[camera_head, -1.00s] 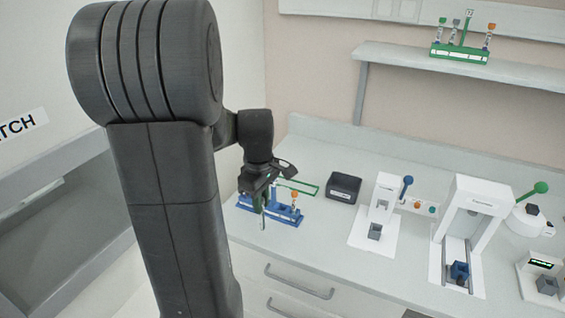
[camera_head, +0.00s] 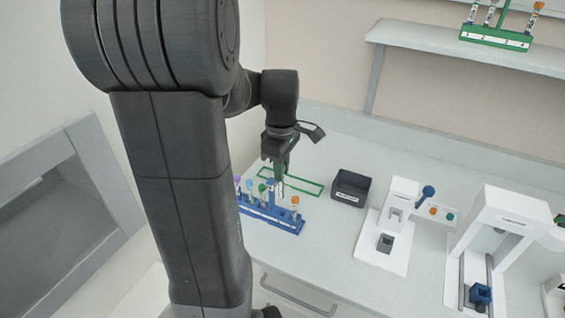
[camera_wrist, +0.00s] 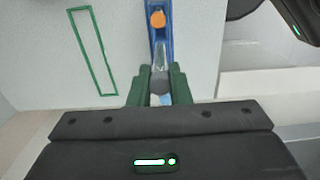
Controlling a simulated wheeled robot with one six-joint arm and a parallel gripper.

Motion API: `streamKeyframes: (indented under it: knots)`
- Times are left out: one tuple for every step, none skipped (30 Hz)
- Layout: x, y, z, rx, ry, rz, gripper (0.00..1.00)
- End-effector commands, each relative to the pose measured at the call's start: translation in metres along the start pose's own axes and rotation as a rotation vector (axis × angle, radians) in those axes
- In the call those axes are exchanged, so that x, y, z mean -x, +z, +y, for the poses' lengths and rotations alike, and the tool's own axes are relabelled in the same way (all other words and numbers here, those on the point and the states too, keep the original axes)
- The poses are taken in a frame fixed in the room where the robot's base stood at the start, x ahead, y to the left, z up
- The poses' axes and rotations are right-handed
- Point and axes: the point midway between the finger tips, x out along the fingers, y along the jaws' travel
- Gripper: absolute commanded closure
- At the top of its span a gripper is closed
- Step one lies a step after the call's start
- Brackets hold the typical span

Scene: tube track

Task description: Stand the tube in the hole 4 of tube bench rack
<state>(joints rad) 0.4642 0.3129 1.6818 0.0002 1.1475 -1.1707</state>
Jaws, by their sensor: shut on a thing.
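The blue bench rack (camera_head: 285,224) stands on the counter and also shows in the wrist view (camera_wrist: 171,40). Several tubes stand in it, with purple, green, blue and orange caps; the orange-capped tube (camera_head: 295,206) is at its right end. My gripper (camera_head: 280,172) is above and slightly behind the rack in the head view. In the wrist view its green fingers (camera_wrist: 160,88) are shut on a tube (camera_wrist: 160,58) with a clear end, next to the orange cap. Which hole lies below the tube is not clear, and my arm hides the rack's left end.
A green outline (camera_head: 308,192) marks the counter behind the rack. A dark box (camera_head: 350,188) and white devices (camera_head: 398,215) stand to the right. A green numbered rack (camera_head: 495,38) with tubes sits on the wall shelf. The counter in front of the box is clear.

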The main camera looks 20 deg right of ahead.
Motion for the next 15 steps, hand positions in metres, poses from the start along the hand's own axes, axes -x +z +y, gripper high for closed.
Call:
streamKeyframes:
  knots:
    - [-0.004, 0.000, 0.000, 0.000, -0.001, 0.000, 0.98]
    - [-0.005, 0.000, 0.000, 0.000, -0.001, 0.000, 0.98]
    - [-0.008, 0.000, 0.000, 0.000, -0.001, 0.000, 0.98]
    - [-0.010, 0.000, 0.000, 0.000, -0.001, 0.000, 0.98]
    - [-0.013, 0.000, 0.000, 0.000, -0.001, 0.000, 0.98]
    - [-0.016, 0.000, 0.000, 0.000, -0.001, 0.000, 0.98]
    - [-0.019, 0.000, 0.000, 0.000, -0.001, 0.000, 0.98]
    - [-0.021, 0.000, 0.000, 0.000, -0.001, 0.000, 0.98]
    - [-0.025, 0.000, 0.000, 0.000, -0.001, 0.000, 0.98]
    - [-0.028, 0.000, 0.000, 0.000, -0.001, 0.000, 0.98]
    - [-0.030, 0.000, 0.000, 0.000, -0.001, 0.000, 0.98]
    - [-0.034, 0.000, 0.000, 0.000, 0.000, 0.000, 0.98]
    - [-0.037, 0.000, 0.000, 0.000, 0.000, 0.000, 0.98]
    - [-0.039, 0.000, 0.000, 0.000, 0.000, 0.000, 0.98]
    - [-0.041, 0.000, 0.000, 0.000, 0.000, 0.000, 0.98]
